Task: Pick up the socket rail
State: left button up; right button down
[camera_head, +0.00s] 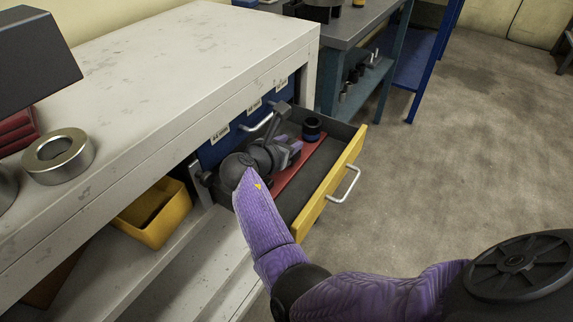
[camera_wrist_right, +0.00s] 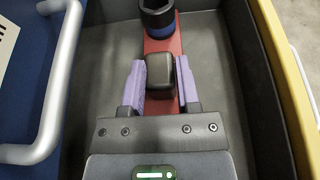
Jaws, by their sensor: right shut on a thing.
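The red socket rail (camera_head: 306,166) lies lengthwise in the open drawer (camera_head: 346,172). A black socket with a blue band (camera_head: 312,128) stands on its far end; it also shows at the top of the right wrist view (camera_wrist_right: 157,18). My right gripper (camera_head: 293,148) is down inside the drawer. In the right wrist view its purple fingers (camera_wrist_right: 160,75) are shut on a dark block (camera_wrist_right: 160,74) on the red rail (camera_wrist_right: 164,45). The rail's near end is hidden under the gripper in that view. My left gripper is not in view.
The drawer's yellow front has a silver handle (camera_head: 346,186). The pale bench top (camera_head: 190,60) is above and left, with a metal ring (camera_head: 58,157) on it. A yellow bin (camera_head: 152,215) sits below. The floor at right is clear.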

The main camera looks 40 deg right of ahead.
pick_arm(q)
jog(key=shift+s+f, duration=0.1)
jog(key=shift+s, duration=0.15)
pick_arm(e)
jog(key=shift+s+d+f, duration=0.1)
jog(key=shift+s+f, duration=0.1)
jog(key=shift+f, duration=0.25)
jog(key=shift+s+d+f, duration=0.1)
jog(key=shift+s+f, duration=0.05)
jog(key=shift+f, duration=0.25)
jog(key=shift+r, duration=0.15)
jog(key=shift+g, duration=0.3)
jog(key=r+p, duration=0.2)
jog(key=r, duration=0.1)
jog(key=r+p, duration=0.2)
jog(key=r, duration=0.1)
jog(key=d+r+p, duration=0.1)
jog(key=r+p, duration=0.1)
jog(key=r, duration=0.1)
jog(key=shift+w, duration=0.1)
jog(key=shift+w+r+p, duration=0.1)
jog(key=shift+r+p, duration=0.3)
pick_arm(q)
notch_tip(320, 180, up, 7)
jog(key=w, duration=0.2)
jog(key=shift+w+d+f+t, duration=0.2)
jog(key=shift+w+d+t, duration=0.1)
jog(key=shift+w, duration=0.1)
pick_arm(e)
jog(key=shift+a, duration=0.1)
